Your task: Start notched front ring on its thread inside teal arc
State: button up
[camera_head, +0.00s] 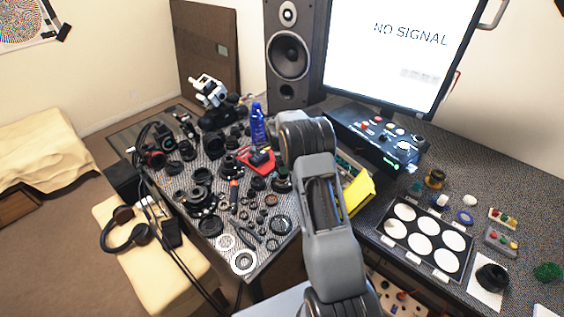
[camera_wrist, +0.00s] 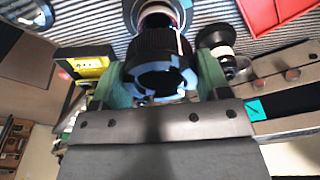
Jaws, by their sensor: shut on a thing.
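In the wrist view my gripper (camera_wrist: 157,80) has green fingers on both sides of a black ring (camera_wrist: 146,48) with a ribbed outer wall and notches around its near opening. The fingers are shut on this ring. A round lens barrel (camera_wrist: 159,8) with a pale rim and a reddish inner band shows just beyond the ring, at the top edge. The ring overlaps it in the picture, and I cannot tell whether they touch. In the head view my arm hides the gripper and ring.
The ribbed bench mat (camera_head: 213,172) is crowded with several dark lens parts. A blue bottle (camera_head: 258,126) and red tray (camera_head: 251,160) stand near my arm; a yellow bin (camera_head: 357,193) is right of it. A small dark-and-white part (camera_wrist: 222,52) sits right of the ring.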

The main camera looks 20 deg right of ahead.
jog(key=shift+f+b, duration=1.95)
jog(key=shift+f, duration=0.75)
jog(key=shift+f+b, duration=0.4)
